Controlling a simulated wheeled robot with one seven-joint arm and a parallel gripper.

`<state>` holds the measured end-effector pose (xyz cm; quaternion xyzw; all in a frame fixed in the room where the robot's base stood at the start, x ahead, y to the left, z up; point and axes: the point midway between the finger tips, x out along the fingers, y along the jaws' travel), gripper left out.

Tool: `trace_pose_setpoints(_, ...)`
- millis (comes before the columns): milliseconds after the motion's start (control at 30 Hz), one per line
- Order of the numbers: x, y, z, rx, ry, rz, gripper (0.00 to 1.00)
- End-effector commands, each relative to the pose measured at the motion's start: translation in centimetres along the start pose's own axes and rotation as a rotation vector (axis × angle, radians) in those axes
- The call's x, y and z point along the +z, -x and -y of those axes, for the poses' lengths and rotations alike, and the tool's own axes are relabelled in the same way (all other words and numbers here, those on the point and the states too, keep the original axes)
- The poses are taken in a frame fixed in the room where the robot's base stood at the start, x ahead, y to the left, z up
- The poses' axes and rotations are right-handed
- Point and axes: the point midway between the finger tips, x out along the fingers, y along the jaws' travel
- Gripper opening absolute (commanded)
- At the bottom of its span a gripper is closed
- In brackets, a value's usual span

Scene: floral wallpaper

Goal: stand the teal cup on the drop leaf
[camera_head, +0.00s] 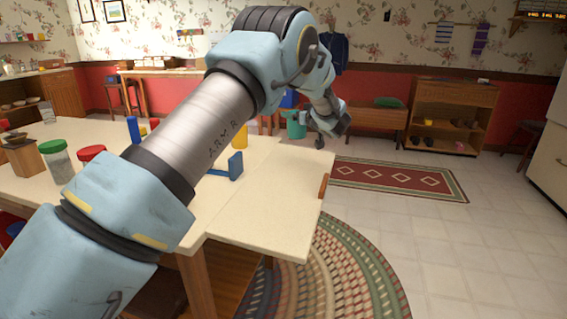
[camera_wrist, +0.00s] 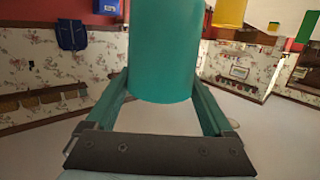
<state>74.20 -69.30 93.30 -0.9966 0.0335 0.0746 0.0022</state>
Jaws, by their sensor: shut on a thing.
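The cup's far end is cut off by the frame. The drop leaf (camera_head: 265,220) is the pale right-hand section of the table, with a brown piece at its right edge. Its near right area is bare. Whether the cup touches the surface cannot be told.
A blue bracket-shaped thing (camera_head: 230,167) stands near the leaf's left side. A green-lidded jar (camera_head: 57,160), a red-lidded jar (camera_head: 91,153) and a blue block (camera_head: 133,130) stand on the main tabletop. A low wooden shelf (camera_head: 445,95) stands beyond; open floor lies right.

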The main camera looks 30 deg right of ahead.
Motion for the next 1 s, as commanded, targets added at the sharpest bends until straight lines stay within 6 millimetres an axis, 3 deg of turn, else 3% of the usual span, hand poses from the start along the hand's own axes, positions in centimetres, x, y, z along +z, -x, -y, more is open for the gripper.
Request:
trace_pose_setpoints(200, 3.9, -0.6, 0.0, -0.001, -0.003, 0.001, 0.22)
trace_pose_setpoints(467, 6.1, -0.9, 0.1, -0.002, -0.002, 0.000, 0.22)
trace_pose_setpoints(633, 8.4, -1.3, 0.1, -0.002, -0.003, 0.001, 0.22)
trace_pose_setpoints(1000, 9.1, -1.4, 0.1, -0.002, 0.000, 0.000, 0.22)
